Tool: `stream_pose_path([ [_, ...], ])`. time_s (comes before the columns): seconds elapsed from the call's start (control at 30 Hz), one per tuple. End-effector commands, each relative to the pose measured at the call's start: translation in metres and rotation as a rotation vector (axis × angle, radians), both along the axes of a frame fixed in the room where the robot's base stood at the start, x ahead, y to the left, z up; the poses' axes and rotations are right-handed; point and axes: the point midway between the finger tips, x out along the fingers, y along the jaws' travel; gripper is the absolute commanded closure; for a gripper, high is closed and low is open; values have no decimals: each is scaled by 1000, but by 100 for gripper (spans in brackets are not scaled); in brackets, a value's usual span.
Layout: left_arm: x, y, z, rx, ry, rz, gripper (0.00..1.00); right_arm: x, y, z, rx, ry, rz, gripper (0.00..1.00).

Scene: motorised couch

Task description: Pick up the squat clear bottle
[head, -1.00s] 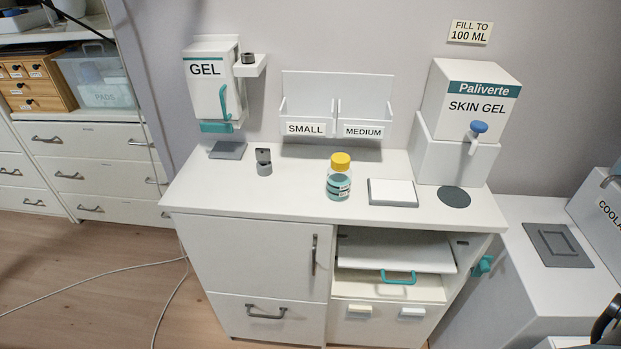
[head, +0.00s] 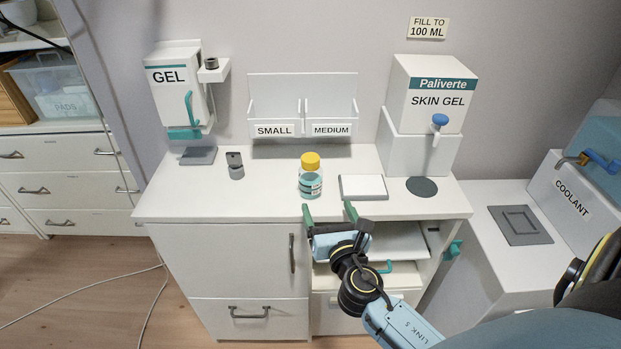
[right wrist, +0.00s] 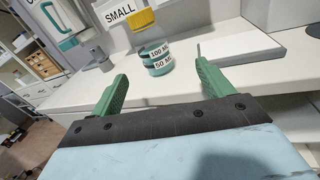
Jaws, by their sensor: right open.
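The squat clear bottle (head: 311,178) has a yellow cap and teal liquid inside. It stands upright on the white counter, left of a flat white pad. It also shows in the right wrist view (right wrist: 156,56), with labels reading 100 ML and 50 ML. My right gripper (head: 329,212) is at the counter's front edge, just in front of the bottle and apart from it. In the right wrist view its green fingers (right wrist: 160,82) are spread wide and empty, with the bottle beyond the gap between them. My left gripper is in neither view.
On the counter (head: 250,200), a flat white pad (head: 363,187) lies right of the bottle, and a small grey device (head: 235,166) stands to its left. Wall bins (head: 303,104) and a skin gel dispenser (head: 432,100) are behind. The open cabinet shelf (head: 405,240) is below my right gripper.

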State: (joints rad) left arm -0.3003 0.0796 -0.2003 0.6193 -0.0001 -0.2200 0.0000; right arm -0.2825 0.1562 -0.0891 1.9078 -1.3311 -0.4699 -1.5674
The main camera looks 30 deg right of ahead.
Motion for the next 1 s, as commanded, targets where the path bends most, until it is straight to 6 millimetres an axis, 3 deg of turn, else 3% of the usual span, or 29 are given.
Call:
stream_pose_path([
  [0.2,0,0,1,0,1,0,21,21,2,0,-131,19,44,21],
  [0.5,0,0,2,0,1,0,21,73,-14,0,-127,20,44,21],
  [0.77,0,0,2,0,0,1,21,92,-19,1,-124,20,44,21],
  [1.0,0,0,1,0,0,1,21,125,-30,5,-123,20,43,21],
])
